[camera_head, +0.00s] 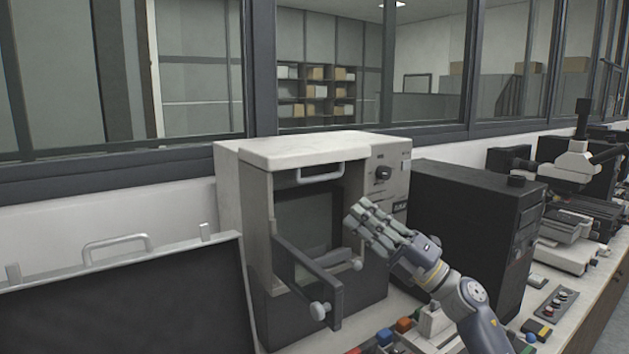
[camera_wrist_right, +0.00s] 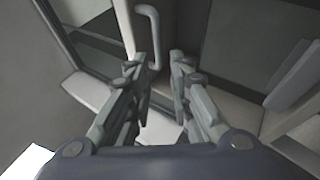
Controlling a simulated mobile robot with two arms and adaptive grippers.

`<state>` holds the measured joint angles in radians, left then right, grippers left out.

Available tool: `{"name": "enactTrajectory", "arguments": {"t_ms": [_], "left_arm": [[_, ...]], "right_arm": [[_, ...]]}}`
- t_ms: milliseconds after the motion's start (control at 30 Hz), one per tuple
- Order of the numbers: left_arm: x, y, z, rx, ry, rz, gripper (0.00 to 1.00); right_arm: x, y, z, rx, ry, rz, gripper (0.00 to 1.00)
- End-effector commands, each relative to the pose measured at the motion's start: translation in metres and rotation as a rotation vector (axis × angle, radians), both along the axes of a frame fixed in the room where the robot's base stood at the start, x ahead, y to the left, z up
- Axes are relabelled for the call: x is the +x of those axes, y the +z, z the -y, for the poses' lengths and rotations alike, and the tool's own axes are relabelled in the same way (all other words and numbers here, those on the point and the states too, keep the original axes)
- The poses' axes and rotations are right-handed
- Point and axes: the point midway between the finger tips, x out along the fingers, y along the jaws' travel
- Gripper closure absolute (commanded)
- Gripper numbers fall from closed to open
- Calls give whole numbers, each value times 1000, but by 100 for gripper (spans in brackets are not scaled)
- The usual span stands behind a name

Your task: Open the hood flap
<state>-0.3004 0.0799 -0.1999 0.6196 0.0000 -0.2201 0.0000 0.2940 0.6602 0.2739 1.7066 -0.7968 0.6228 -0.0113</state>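The white mounting press (camera_head: 290,150) stands on the bench with a pale top and a front recess framed by dark bars. A silver bar handle (camera_head: 320,178) sits just under the top's front edge. I cannot tell for certain which panel is the hood flap. My right gripper (camera_head: 354,222) is in front of the press's right side, below and right of that handle. In the right wrist view its two fingers (camera_wrist_right: 167,62) are apart with a narrow gap and nothing gripped. A pale handle (camera_wrist_right: 154,30) ends close to the left fingertip; contact is unclear. My left gripper is out of view.
A dark panel (camera_head: 120,305) with a silver handle (camera_head: 116,246) stands at the front left. A dark bar with a round knob (camera_head: 319,310) juts from the press front. A black box (camera_head: 470,220) stands right of the press. Small coloured items (camera_head: 403,325) lie below my right arm.

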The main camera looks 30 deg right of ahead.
Motion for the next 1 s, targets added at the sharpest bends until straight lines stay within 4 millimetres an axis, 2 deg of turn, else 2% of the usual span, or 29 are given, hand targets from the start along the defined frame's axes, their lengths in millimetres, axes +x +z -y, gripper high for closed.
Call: {"name": "enactTrajectory", "arguments": {"t_ms": [300, 600, 1000], "left_arm": [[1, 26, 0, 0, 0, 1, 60], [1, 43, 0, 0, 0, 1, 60], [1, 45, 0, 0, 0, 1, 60]], "right_arm": [[37, 32, -24, 3, 2, 3, 80], [69, 52, -46, 3, 2, 0, 80], [75, 53, -50, 0, 0, -1, 80]]}}
